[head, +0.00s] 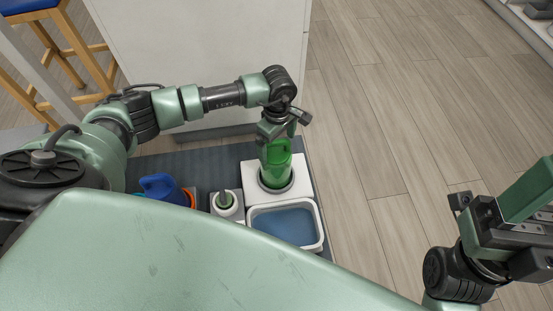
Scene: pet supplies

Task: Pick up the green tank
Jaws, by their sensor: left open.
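The green tank (275,173) is a translucent green container with a darker green upper part. It stands upright in a round dark ring on a white base (249,180) on the grey mat. My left gripper (279,134) is open and points down right over the top of the tank. Its fingers partly cover the tank's top, and I cannot tell whether they touch it. My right gripper (487,211) is at the right edge, far from the tank. I cannot tell whether its jaws are open or shut.
A white tray with a blue inside (319,222) stands in front of the base. A white container with a green-tipped top (227,203) and a blue scoop-like item (163,188) are to the left. A white cabinet (205,45) stands behind. The wooden floor (390,120) at right is clear.

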